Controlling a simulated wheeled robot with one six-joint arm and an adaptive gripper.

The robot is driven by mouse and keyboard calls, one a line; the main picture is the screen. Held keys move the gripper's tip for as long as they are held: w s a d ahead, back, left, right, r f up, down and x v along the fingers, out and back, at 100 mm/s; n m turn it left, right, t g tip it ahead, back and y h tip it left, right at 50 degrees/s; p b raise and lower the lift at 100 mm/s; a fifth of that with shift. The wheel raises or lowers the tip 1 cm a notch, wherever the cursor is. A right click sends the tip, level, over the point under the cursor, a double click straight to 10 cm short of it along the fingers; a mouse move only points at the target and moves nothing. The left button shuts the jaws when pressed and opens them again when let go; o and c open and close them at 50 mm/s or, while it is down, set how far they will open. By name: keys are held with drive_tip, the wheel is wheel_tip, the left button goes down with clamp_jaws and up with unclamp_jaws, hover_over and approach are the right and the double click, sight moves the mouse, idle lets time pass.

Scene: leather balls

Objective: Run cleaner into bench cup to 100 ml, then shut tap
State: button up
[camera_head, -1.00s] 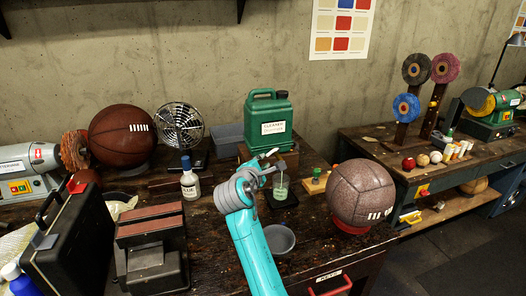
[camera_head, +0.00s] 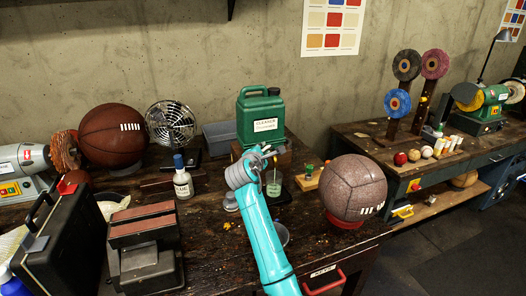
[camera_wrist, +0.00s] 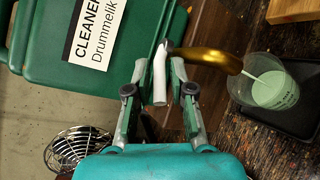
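The green cleaner jug (camera_head: 262,118) stands on a wooden block at the back of the bench. In the wrist view the jug (camera_wrist: 38,50) is at upper left, with a brass tap spout (camera_wrist: 212,58) and a white lever (camera_wrist: 160,75). My gripper (camera_head: 262,155) is at the tap; in the wrist view its fingers (camera_wrist: 158,80) stand apart on either side of the lever, with a gap visible on the left. A thin pale stream runs from the spout into the clear bench cup (camera_wrist: 272,88), which holds pale green liquid. The cup (camera_head: 274,188) stands on a dark pad. Its graduations are unreadable.
A speckled ball (camera_head: 353,188) rests on a red ring right of the cup. A white bottle (camera_head: 182,183) stands left of my arm. A grey bowl (camera_head: 283,234) is partly hidden by my arm. A fan (camera_head: 171,125) and basketball (camera_head: 112,136) stand at the back left.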

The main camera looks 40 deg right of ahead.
clamp_jaws()
drive_tip(key=shift+w, duration=0.1)
drive_tip(key=shift+w+a+m+g+h, duration=0.1)
drive_tip(key=shift+w+m+g+h, duration=0.2)
drive_tip(key=shift+m+g+h, duration=0.5)
drive_tip(key=shift+w+m+g+h, duration=0.3)
drive_tip(key=shift+m+g+h, duration=0.1)
drive_tip(key=shift+m+g, duration=0.75)
